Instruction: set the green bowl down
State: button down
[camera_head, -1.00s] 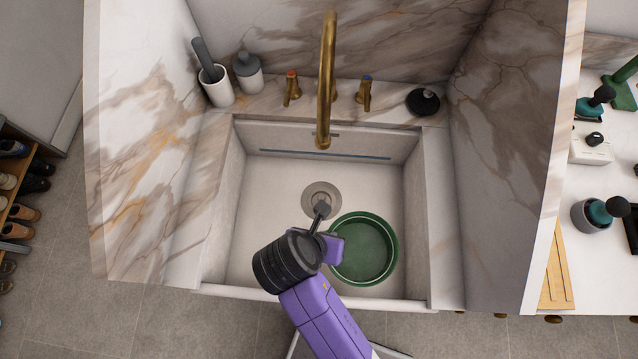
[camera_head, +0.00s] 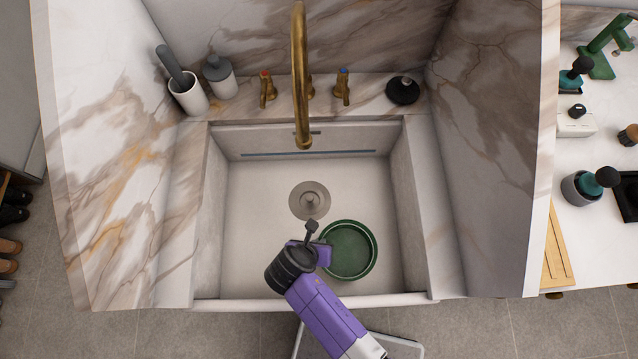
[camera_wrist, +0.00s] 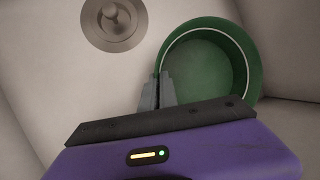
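The green bowl (camera_head: 349,250) is upright inside the sink (camera_head: 255,225), right of and in front of the drain. It also shows in the wrist view (camera_wrist: 210,62), open side up and looking empty. My gripper (camera_head: 318,240) is at the bowl's left rim. In the wrist view its two grey fingers (camera_wrist: 158,88) are close together with the rim between them, so it is shut on the bowl. I cannot tell whether the bowl's base touches the sink floor.
The round drain (camera_head: 310,200) lies left of the bowl. The brass faucet (camera_head: 301,85) arches over the back of the sink. The sink's front edge (camera_head: 230,304) runs under my arm. The left part of the sink floor is clear.

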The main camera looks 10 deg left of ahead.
jog(key=shift+f+b, duration=0.3)
jog(key=shift+f, duration=1.6)
jog(key=shift+f, duration=0.1)
jog(key=c, duration=1.6)
grip_release()
jog(key=shift+c, duration=0.2)
jog(key=p+v, duration=0.1)
jog(key=v, duration=1.1)
